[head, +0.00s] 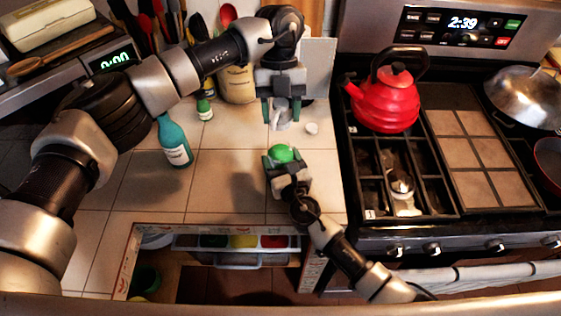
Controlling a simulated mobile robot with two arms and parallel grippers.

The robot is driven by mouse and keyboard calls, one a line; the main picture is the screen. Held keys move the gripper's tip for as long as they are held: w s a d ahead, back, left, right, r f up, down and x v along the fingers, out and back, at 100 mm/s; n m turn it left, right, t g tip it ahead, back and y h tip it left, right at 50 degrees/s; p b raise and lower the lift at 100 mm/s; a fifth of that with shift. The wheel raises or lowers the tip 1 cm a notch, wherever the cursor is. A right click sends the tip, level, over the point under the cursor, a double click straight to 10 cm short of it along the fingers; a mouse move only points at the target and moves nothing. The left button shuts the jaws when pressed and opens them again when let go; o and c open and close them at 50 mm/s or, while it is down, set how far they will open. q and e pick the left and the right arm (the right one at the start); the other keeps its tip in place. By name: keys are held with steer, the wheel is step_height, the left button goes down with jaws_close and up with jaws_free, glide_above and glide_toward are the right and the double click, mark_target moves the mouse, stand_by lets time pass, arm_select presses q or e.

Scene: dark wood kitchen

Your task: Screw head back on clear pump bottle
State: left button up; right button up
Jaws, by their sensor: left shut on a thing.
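My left gripper (281,98) points down over the counter and is shut on a small pale grey piece, which looks like the pump head (280,121). Below it is a rounded green thing (282,153), perhaps the pump bottle with green contents; its lower part is hidden. My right gripper (282,163) reaches up from below, with one finger on each side of the green thing. I cannot tell whether these fingers press on it. The pump head and the green thing are apart in the picture, with the head higher.
A small white round thing (311,128) lies on the tiled counter (225,180). A teal bottle (174,141) and a small green bottle (204,108) stand left. A red kettle (387,98) is on the stove at right. An open drawer (240,246) is below the counter.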

steer(key=c, duration=0.5)
arm_select(q)
glide_above(281, 146)
steer(key=shift+w+f, duration=0.1)
steer(key=shift+f, duration=2.4)
steer(key=shift+f, duration=0.85)
steer(key=shift+f, duration=0.6)
